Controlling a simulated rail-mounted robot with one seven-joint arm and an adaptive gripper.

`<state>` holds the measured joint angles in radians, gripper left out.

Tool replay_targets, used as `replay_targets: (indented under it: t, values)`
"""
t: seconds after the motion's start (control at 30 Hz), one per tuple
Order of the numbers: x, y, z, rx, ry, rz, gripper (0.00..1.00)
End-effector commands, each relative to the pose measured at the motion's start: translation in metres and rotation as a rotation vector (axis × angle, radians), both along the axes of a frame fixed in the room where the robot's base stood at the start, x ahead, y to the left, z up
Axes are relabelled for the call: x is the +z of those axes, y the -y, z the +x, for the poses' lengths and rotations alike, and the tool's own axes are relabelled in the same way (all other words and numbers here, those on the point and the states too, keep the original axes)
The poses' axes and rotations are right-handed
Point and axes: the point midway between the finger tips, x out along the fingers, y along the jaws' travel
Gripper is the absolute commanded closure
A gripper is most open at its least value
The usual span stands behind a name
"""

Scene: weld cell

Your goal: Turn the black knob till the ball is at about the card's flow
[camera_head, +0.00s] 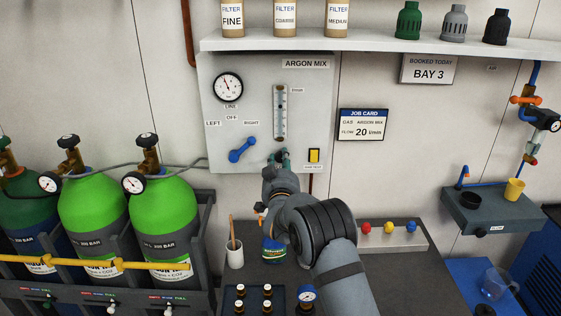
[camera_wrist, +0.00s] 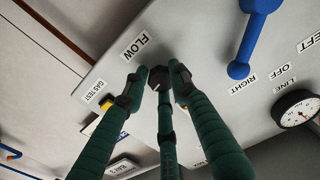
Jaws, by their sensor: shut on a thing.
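The job card (camera_head: 363,124) on the wall reads argon mix, flow 20 l/min. The upright flow tube (camera_head: 281,112) is on the argon mix panel (camera_head: 222,155); its ball is too small to make out. In the wrist view, the black knob (camera_wrist: 158,77) sits beside the FLOW label, partly covered by my fingers. My gripper (camera_wrist: 160,84) has its three green fingers closed around the knob. In the head view my gripper (camera_head: 279,158) is at the panel's lower edge below the tube, and my arm hides the knob.
A blue lever (camera_head: 242,150) is left of my gripper, and a yellow gas test switch (camera_head: 314,155) is close on its right. A round gauge (camera_head: 228,87) is above the lever. Green cylinders (camera_head: 160,205) stand at left. A bench (camera_head: 405,270) with small items lies below my arm.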

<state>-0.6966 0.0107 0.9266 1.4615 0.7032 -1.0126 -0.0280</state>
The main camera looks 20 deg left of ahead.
Motion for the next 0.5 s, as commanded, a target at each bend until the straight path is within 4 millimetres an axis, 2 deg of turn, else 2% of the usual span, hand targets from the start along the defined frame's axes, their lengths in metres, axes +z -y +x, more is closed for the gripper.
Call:
replay_targets:
  t: [0.27, 0.5]
  values:
    - [-0.0055, -0.0008, -0.0009, 0.002, 0.036, -0.102, 1.0]
    - [-0.0056, -0.0002, -0.0006, 0.002, 0.095, -0.261, 1.0]
